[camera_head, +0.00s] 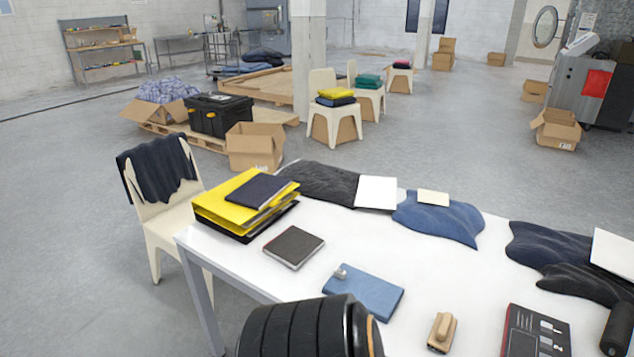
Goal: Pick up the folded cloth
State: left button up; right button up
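A flat blue rectangular piece (363,292), which looks like the folded cloth, lies on the white table (335,237) near its front left part. A small pale metallic item (341,272) sits on its upper left corner. Whether it is cloth or a covered book is hard to tell. A loose, rumpled blue cloth (445,222) lies farther back, with a pale card (433,198) on it. A dark rumpled cloth (325,182) lies at the back left edge. Neither of my grippers is in view.
Yellow folders (225,208) and a dark notebook (294,247) lie left of the blue piece. A wooden-handled item (441,332) and a black-and-red box (536,332) lie to its right. A chair (170,220) stands left.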

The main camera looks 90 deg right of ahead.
aim_at(380, 297)
jog(key=z, duration=3.05)
